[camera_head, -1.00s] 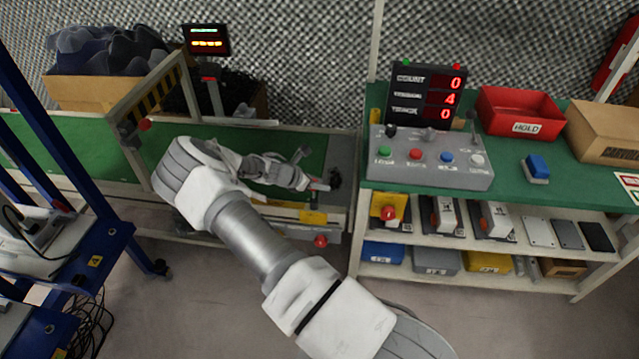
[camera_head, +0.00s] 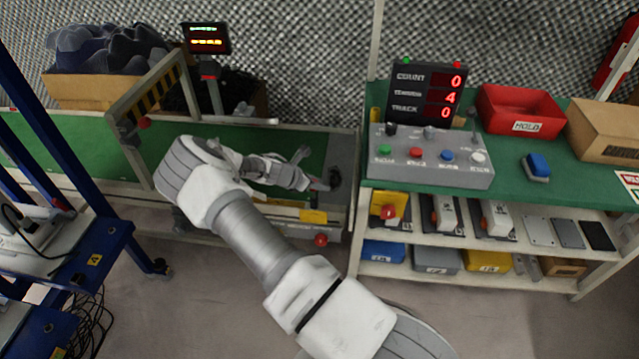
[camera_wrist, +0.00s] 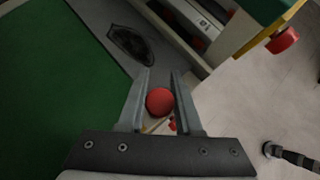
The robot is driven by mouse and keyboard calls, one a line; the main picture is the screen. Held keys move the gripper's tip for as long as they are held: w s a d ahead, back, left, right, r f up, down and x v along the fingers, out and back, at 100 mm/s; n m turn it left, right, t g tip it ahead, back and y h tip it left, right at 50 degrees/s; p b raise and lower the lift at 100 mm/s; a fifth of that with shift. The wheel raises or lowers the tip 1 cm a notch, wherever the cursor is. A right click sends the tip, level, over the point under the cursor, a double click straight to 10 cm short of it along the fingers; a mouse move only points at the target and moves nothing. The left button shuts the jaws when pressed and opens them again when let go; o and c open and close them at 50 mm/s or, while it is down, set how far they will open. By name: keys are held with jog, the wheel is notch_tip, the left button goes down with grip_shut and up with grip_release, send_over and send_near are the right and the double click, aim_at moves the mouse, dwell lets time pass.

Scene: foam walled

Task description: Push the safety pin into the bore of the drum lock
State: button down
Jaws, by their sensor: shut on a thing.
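My gripper (camera_wrist: 160,104) is shut on a round red knob, which I take to be the head of the safety pin (camera_wrist: 160,101). The knob sits between the two grey fingers; the pin's shaft is hidden. In the head view my gripper (camera_head: 316,184) is over the grey right end of the green conveyor.
A bench with a button box (camera_head: 430,160) and shelves stands at the right. A striped gate (camera_head: 150,95) spans the conveyor at the left. A blue rack (camera_head: 100,250) is at far left.

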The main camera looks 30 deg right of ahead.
jog(key=shift+f+b, duration=1.15)
jog(key=shift+f, duration=0.7)
jog(key=c, duration=0.5)
grip_release()
jog(key=shift+r, duration=0.1)
jog(key=p+v, duration=0.5)
jog(key=v, duration=1.2)
jog(key=shift+a+r, duration=0.1)
jog(key=shift+a, duration=0.05)
